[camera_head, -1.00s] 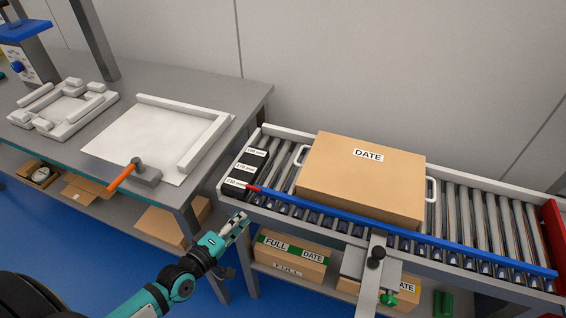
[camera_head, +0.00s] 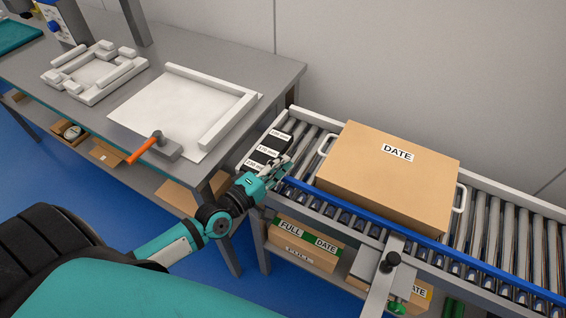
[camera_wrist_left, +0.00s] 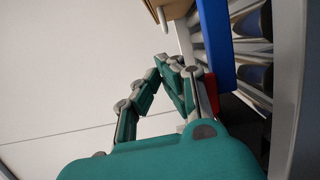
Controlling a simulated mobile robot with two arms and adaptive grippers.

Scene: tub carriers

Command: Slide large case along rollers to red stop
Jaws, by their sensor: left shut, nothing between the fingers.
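The large case (camera_head: 380,185), a brown carton labelled DATE with white side handles, sits on the roller conveyor (camera_head: 485,238). A strip of it also shows at the top of the left wrist view (camera_wrist_left: 165,8). My left gripper (camera_head: 286,163) is at the conveyor's left end, left of the case and apart from it, by the near end of the blue rail. Its fingers are together and empty; they show in the left wrist view (camera_wrist_left: 168,64). My right gripper is not in view.
A blue rail (camera_head: 440,252) runs along the conveyor's front side. Black labelled blocks (camera_head: 268,150) stand at its left end. A grey bench (camera_head: 230,75) with a hammer (camera_head: 160,146) is at left. Boxes (camera_head: 305,240) sit below. Rollers right of the case are clear.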

